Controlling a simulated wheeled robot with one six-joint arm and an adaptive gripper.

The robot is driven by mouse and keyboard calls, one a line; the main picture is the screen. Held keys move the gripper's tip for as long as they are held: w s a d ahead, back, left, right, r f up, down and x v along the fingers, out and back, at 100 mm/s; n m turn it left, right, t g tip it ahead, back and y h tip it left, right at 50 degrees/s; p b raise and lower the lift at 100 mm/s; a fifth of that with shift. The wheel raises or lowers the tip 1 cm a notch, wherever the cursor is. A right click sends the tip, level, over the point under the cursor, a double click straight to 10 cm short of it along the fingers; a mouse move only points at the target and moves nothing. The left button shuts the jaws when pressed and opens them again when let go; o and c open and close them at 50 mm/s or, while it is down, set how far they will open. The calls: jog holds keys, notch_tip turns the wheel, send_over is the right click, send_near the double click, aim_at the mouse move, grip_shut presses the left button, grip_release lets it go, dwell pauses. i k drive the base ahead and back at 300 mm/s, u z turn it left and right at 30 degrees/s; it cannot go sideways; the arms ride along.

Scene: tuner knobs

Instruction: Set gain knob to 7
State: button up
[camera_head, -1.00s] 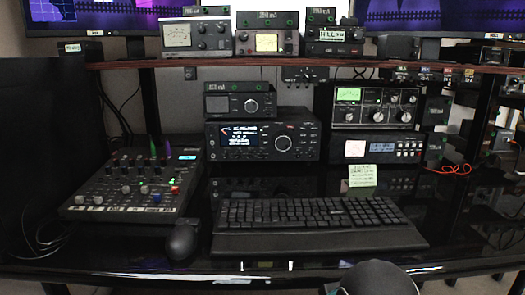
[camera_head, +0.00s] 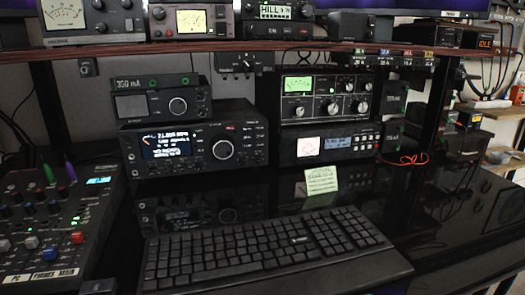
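No knob label reading "gain" is legible, so I cannot tell which knob it is. A mixer (camera_head: 60,225) with several small knobs is cut off at the left edge. My gripper is not in view.
A black keyboard (camera_head: 262,255) lies in front of the radios. A yellow-green note (camera_head: 321,180) stands behind it. A wooden shelf edge (camera_head: 200,46) with meter boxes runs above. Glossy desk is bare right of the note. A red cable (camera_head: 405,160) lies at right.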

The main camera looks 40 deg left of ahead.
aim_at(169, 170)
jog(key=z, duration=0.7)
jog(key=k, duration=0.85)
jog(key=u, duration=0.75)
